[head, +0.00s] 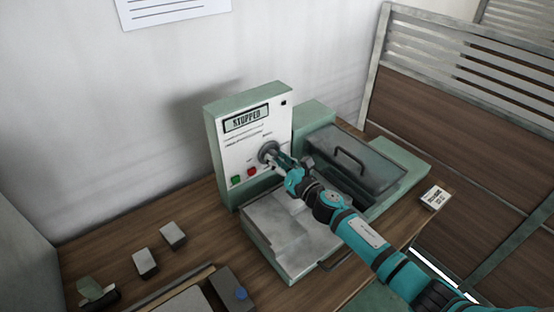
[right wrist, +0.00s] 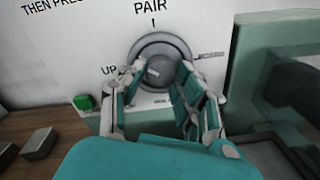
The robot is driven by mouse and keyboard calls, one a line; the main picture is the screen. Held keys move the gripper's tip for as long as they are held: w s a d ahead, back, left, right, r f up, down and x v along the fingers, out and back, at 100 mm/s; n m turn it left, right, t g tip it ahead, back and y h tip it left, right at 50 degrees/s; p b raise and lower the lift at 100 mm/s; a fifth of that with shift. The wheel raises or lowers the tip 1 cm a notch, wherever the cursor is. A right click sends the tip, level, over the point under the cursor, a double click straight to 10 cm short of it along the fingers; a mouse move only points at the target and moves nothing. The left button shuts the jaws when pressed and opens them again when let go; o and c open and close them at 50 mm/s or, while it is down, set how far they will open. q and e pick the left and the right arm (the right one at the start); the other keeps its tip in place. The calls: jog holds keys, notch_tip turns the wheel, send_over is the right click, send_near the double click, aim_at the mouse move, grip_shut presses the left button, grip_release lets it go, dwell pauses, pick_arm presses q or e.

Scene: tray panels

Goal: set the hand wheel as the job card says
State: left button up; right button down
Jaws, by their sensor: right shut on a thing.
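The round grey hand wheel (head: 265,148) sits on the white front panel of a green machine (head: 228,148). In the right wrist view the hand wheel (right wrist: 160,55) has "PAIR" above it, "UP" at its left and a label too small to read at its right. My right gripper (head: 277,160) is at the wheel; in the right wrist view its fingers (right wrist: 150,80) are closed on the wheel's hub from both sides. A small white card (head: 435,197) with print stands at the table's right; its text is unreadable. My left gripper is not in view.
The machine's display (head: 246,119) reads "STOPPED". A green button (head: 236,180) and a red button (head: 251,171) sit below it. Small grey blocks (head: 173,235) lie on the wooden table (head: 110,240). A printed sheet (head: 170,10) hangs on the wall.

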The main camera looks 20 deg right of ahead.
jog(key=m, duration=0.4)
jog(key=shift+r+m+p, duration=0.1)
jog(key=shift+m+p, duration=0.2)
jog(key=shift+p, duration=0.1)
jog(key=m, duration=0.3)
jog(key=shift+m+p, duration=0.3)
jog(key=shift+p, duration=0.1)
jog(key=m+p, duration=0.1)
jog(key=m, duration=0.7)
jog(key=shift+g+y+p, duration=0.3)
jog(key=shift+y, duration=0.1)
jog(key=m, duration=0.6)
jog(key=shift+p, duration=0.35)
jog(key=m, duration=0.3)
jog(key=shift+d, duration=0.1)
jog(key=shift+m, duration=1.6)
jog(key=c, duration=0.9)
grip_release()
jog(key=shift+c, duration=0.2)
